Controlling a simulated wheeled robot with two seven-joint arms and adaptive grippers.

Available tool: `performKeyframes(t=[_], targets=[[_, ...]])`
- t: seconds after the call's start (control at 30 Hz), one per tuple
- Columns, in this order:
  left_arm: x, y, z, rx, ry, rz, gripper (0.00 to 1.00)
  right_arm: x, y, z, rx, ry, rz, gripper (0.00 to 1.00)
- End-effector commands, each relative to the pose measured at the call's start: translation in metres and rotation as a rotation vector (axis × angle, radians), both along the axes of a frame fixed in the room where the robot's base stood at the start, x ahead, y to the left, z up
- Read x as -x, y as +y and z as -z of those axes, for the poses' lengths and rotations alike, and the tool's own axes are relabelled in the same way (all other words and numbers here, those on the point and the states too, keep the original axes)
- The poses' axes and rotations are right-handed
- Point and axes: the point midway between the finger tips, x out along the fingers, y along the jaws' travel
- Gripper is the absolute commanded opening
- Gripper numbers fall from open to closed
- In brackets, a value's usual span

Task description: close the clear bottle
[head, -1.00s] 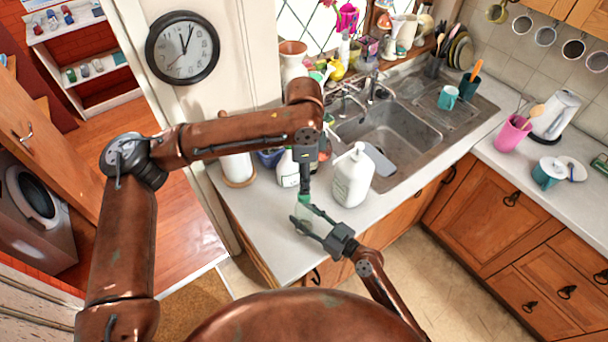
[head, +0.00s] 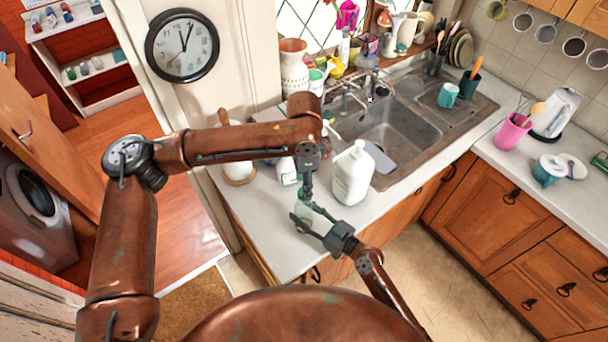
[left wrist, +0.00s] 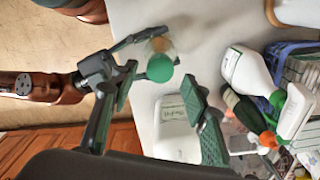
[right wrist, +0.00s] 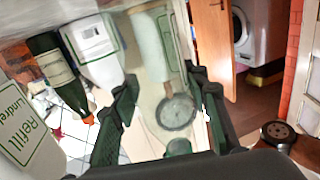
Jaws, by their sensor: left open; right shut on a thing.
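The clear bottle (head: 302,210) stands near the front edge of the counter. In the left wrist view the clear bottle (left wrist: 157,46) has a green cap (left wrist: 160,68) at its top; I cannot tell how tightly it sits. My right gripper (head: 302,224) is shut on the bottle's side, and its fingers also show in the right wrist view (right wrist: 165,92). My left gripper (head: 312,196) is above the bottle. In the left wrist view my left gripper (left wrist: 158,92) is open, its fingers on either side of the cap with gaps.
A white pump bottle (head: 353,175) stands close on the right. A white spray bottle (head: 287,170) and a dark green bottle (right wrist: 58,72) stand behind. A paper roll holder (head: 238,168) is at the left. The sink (head: 395,130) lies back right. The front counter is clear.

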Motion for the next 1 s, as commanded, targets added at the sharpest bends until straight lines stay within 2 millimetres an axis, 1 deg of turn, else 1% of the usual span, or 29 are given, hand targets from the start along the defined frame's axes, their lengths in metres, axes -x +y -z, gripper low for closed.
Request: performKeyframes(t=[0.1, 0.23, 0.4, 0.63, 1.0], targets=[[0.0, 0.0, 0.017, 0.0, 0.002, 0.0, 0.42, 0.001, 0.0, 0.002, 0.002, 0.003, 0.0, 0.0], [0.0, 0.0, 0.027, 0.001, 0.0, 0.001, 0.42, 0.0, 0.0, 0.002, 0.002, 0.003, 0.0, 0.0], [0.0, 0.0, 0.033, 0.001, 0.0, 0.001, 0.42, 0.0, 0.0, 0.002, 0.002, 0.003, 0.0, 0.0], [0.0, 0.0, 0.033, 0.001, 0.0, 0.001, 0.42, 0.0, 0.0, 0.002, 0.002, 0.003, 0.0, 0.0], [0.0, 0.0, 0.032, 0.001, 0.0, 0.001, 0.16, 0.0, 0.0, 0.002, 0.002, 0.003, 0.0, 0.0]])
